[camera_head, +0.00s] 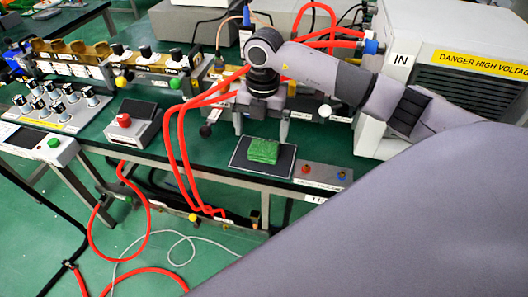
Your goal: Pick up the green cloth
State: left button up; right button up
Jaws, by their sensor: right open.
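The green cloth (263,151) is a small folded block. It lies on a dark mat (282,169) with a pale edge, near the front edge of the green bench. My right gripper (262,130) is above and just behind the cloth, pointing down. Its two fingers are spread apart, one to the left and one to the right, and nothing is held between them. The cloth is fully visible below the fingers. My left gripper is not in view.
Thick red hoses (182,150) hang over the bench front, left of the mat. A box with a red button (124,120) stands farther left. A small panel with red and blue knobs (323,174) is right of the mat. A high-voltage cabinet (460,62) stands at the right.

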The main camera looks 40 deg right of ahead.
aim_at(264, 147)
jog(key=shift+w+d, duration=0.1)
jog(key=shift+d, duration=0.45)
jog(key=shift+f, duration=0.45)
notch_tip(264, 147, down, 6)
jog(key=shift+a+r+p, duration=0.1)
jog(key=shift+p, duration=0.3)
jog(key=c, duration=0.9)
